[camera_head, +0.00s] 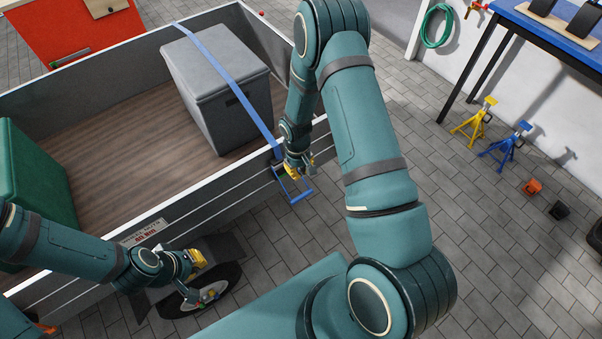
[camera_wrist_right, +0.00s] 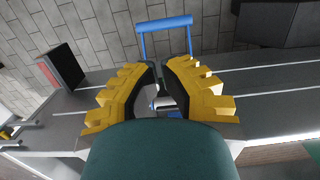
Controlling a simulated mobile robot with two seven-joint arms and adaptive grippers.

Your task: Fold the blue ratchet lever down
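The blue ratchet lever (camera_head: 297,197) is a U-shaped handle on the trailer's outer side, at the lower end of the blue strap (camera_head: 235,84). It sticks outward and downward from the side wall. In the right wrist view the lever (camera_wrist_right: 166,23) shows just beyond the fingertips. My right gripper (camera_head: 299,170) is at the ratchet, above the lever's crossbar. In the wrist view its yellow fingers (camera_wrist_right: 170,65) are apart, with metal and blue parts of the ratchet showing between them; contact cannot be told. My left gripper (camera_head: 205,277) is low by the trailer wheel, fingers apart, empty.
The strap crosses a grey lidded box (camera_head: 217,95) in the trailer (camera_head: 110,125). A green box (camera_head: 35,185) stands at the left. A trailer wheel (camera_head: 225,277) is below the side wall. Yellow (camera_head: 477,120) and blue (camera_head: 508,147) stands are on the paving at right.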

